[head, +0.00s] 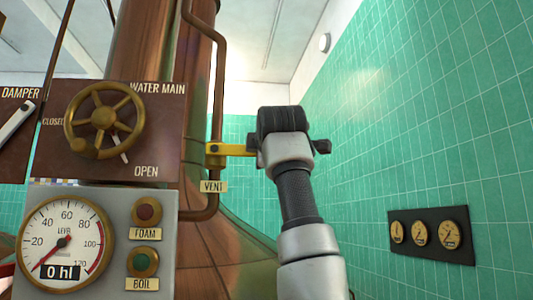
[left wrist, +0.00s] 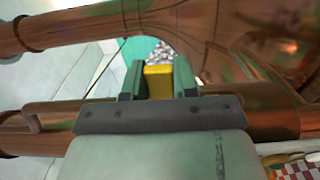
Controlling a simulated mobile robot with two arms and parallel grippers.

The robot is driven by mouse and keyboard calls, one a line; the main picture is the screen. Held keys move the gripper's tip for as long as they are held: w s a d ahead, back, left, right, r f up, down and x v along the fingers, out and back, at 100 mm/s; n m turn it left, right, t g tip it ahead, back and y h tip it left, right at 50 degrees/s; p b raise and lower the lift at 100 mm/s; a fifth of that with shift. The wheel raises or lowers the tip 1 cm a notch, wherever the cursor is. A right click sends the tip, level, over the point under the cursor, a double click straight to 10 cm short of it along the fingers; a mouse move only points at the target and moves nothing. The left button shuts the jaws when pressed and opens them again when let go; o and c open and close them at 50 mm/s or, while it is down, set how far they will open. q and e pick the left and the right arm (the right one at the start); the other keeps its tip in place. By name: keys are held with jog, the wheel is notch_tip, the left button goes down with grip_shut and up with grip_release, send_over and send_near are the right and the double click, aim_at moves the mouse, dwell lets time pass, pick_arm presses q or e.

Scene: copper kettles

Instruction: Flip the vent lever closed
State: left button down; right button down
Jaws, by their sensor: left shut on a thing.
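The yellow vent lever (head: 236,150) sticks out level to the right from a valve on the copper pipe in the head view. The VENT label (head: 213,187) hangs just below it. My left gripper (head: 257,146) is at the lever's outer end, which it and my wrist hide in the head view. In the left wrist view the yellow lever (left wrist: 158,82) sits between the two green fingers of my left gripper (left wrist: 158,88), which is shut on it. My right gripper is not in view.
The thin copper pipe (head: 218,80) runs upright beside the large copper kettle (head: 235,245). A brass handwheel (head: 104,118) and a gauge panel (head: 157,196) stand to the left. Small gauges (head: 430,234) hang on the green tiled wall at right. Open space lies right of my arm.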

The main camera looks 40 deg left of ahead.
pick_arm(q)
jog(key=shift+w+f, duration=0.1)
jog(key=shift+f, duration=0.05)
jog(key=c, duration=1)
grip_release()
jog(key=shift+o, duration=0.6)
jog(key=b+v, duration=0.4)
jog(key=v, duration=0.6)
jog(key=shift+s+d, duration=0.25)
jog(key=shift+d, duration=0.05)
